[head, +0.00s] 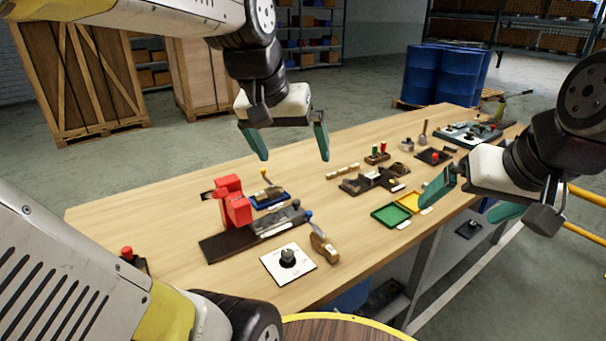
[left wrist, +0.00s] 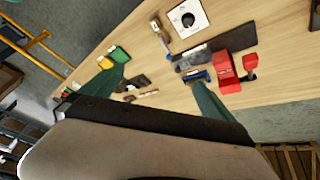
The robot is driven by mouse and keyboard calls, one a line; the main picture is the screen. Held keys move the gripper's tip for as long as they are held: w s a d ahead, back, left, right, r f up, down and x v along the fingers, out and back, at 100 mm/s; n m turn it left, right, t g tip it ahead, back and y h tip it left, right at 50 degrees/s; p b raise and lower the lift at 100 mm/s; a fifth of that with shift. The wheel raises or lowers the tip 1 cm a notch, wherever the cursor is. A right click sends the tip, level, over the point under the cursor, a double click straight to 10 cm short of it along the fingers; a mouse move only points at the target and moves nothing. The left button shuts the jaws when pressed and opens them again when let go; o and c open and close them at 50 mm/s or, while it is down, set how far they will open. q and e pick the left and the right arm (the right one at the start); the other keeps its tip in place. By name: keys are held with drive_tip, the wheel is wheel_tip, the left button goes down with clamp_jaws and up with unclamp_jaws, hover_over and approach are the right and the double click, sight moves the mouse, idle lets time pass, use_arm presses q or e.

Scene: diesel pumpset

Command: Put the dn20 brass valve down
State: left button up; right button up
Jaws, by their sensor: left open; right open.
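A brass valve (head: 323,247) with a blue-tipped handle lies on the workbench beside a white plate with a black knob. It also shows in the left wrist view (left wrist: 161,36). A second, smaller brass-coloured piece (head: 271,189) rests on a blue tray (head: 270,201) behind the red device. I cannot read which is the dn20 one. My left gripper (head: 292,148) is open and empty, above the bench and apart from both brass pieces. My right gripper (head: 474,201) is open and empty near the bench's front right edge, by the green and yellow trays.
The red device (head: 234,203) on a dark base stands tall near the brass pieces. The white plate (head: 275,270), the green tray (head: 391,215) and the yellow tray (head: 408,201) lie along the front. Bare wood (head: 130,208) shows at the bench's left.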

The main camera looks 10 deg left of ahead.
use_arm(q)
drive_tip(key=s+d+f+t, duration=0.1)
drive_tip(key=s+f, duration=0.2)
drive_tip(key=s, duration=0.2)
drive_tip(key=shift+s+f+m+h, duration=0.25)
drive_tip(key=shift+s+m+h, duration=0.05)
drive_tip(key=shift+m+h, duration=0.1)
idle(0.8)
